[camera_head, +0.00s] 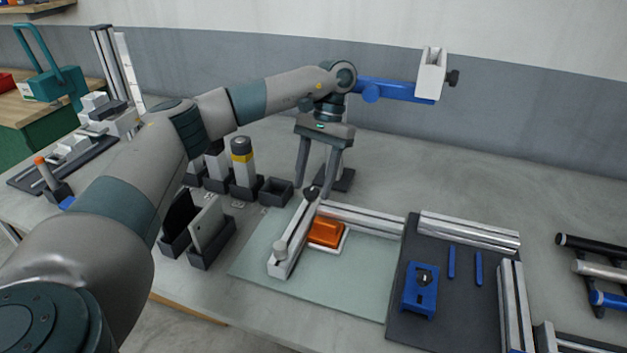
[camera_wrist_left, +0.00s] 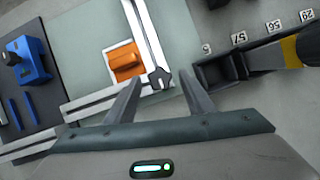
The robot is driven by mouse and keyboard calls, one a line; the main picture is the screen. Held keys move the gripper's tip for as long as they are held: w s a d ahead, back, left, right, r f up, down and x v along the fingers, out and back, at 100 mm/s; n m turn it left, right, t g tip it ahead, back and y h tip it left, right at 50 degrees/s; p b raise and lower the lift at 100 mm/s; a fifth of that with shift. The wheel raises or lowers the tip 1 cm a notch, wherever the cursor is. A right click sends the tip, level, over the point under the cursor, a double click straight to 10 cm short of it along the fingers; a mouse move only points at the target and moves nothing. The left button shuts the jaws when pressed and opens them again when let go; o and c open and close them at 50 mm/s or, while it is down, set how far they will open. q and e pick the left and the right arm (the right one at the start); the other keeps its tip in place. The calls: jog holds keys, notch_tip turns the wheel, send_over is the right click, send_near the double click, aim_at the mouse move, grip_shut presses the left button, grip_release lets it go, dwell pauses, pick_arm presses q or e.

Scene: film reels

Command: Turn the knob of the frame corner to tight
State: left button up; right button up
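The frame corner (camera_head: 297,222) is two silver bars meeting in an L on a pale green mat (camera_head: 350,278). Its dark knob (camera_head: 311,193) sits at the corner where the bars meet. In the left wrist view the knob (camera_wrist_left: 159,78) shows between my fingertips, with a gap on both sides. My left gripper (camera_head: 312,192) is open, pointing down at the corner; it also shows in the left wrist view (camera_wrist_left: 160,76). I cannot tell how far the fingertips are above the knob. My right gripper is not in view.
An orange block (camera_head: 326,232) lies inside the corner. A dark board (camera_head: 440,330) with a blue clamp (camera_head: 421,290) lies right. Small dark bins (camera_head: 276,191) and a yellow-banded cylinder (camera_head: 243,165) stand left of the gripper. A blue bracket (camera_head: 400,89) rises behind.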

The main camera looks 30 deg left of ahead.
pick_arm(q)
jog(key=v, duration=0.7)
jog(key=shift+r, duration=0.2)
dwell(0.4)
jog(key=shift+w, duration=0.1)
dwell(0.4)
